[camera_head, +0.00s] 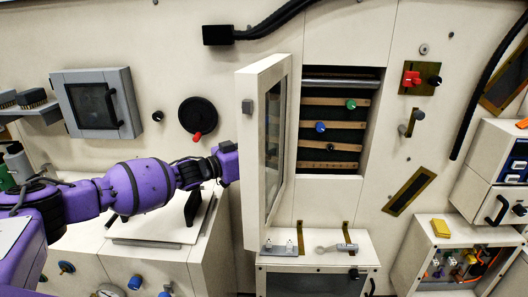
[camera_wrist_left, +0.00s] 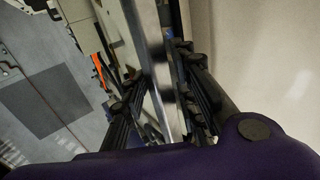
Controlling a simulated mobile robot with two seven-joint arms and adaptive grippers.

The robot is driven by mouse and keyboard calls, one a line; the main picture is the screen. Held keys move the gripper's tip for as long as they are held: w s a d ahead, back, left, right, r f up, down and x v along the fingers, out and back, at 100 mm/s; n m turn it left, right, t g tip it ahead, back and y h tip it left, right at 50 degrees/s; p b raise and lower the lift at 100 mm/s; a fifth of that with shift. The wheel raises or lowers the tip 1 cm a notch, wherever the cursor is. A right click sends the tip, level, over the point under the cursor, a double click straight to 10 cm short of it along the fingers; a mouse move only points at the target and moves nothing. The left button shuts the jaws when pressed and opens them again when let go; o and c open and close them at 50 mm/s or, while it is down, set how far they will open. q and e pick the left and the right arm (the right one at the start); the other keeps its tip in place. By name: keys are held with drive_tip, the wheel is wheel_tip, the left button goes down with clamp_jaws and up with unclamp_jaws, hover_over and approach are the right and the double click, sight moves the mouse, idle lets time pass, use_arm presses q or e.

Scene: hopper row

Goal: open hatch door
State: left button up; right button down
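The hatch door (camera_head: 245,190) is a cream framed panel with a dark glass pane. In the head view it stands swung out from the left side of a wall opening with shelves. My left gripper (camera_wrist_left: 160,95) is at the door's outer side; in the head view its fingertips are hidden behind the door's edge. In the left wrist view its black fingers stand apart, with a shiny pale strip running between them and a gap left of the strip. Whether a finger touches the door cannot be told. My right gripper is not in view.
The open compartment (camera_head: 334,127) holds several slats with blue and green knobs. A ledge (camera_head: 312,243) with a metal latch lies below. A small grey framed door (camera_head: 98,103) and a black round dial (camera_head: 198,116) are on the wall at left. White boxes stand at right.

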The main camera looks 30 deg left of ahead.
use_arm(q)
drive_tip(key=v, duration=1.2)
drive_tip(key=shift+s+f, duration=0.1)
idle(0.4)
